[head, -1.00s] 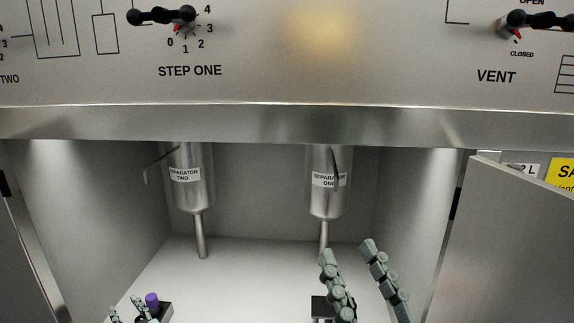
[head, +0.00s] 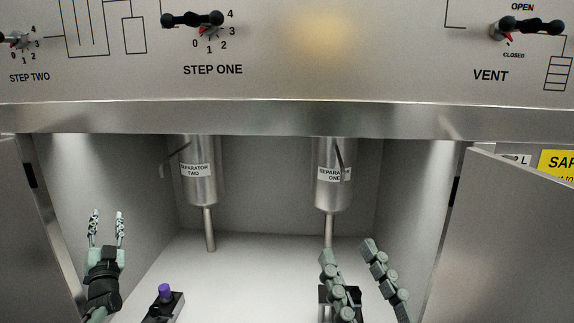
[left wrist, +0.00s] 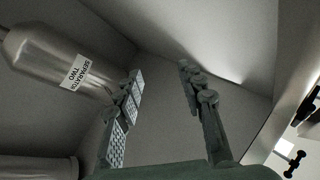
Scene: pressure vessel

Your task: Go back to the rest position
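My left gripper (head: 106,228) is in the left part of the open cabinet in the head view, fingers pointing up and apart. In the left wrist view its fingers (left wrist: 160,85) are spread with nothing between them. My right gripper (head: 347,250) is at the lower middle right of the head view, its two fingers apart and nothing seen between them. The separator two vessel (head: 202,180) hangs to the right of my left gripper, and also shows at the left of the left wrist view (left wrist: 50,65). The separator one vessel (head: 333,185) hangs behind my right gripper.
A dark block with a purple top (head: 165,291) stands on the cabinet floor (head: 255,270), right of my left gripper. Another dark block is partly hidden behind my right gripper. The panel ledge (head: 290,118) runs above. The open right door (head: 515,240) and left door (head: 30,240) flank the opening.

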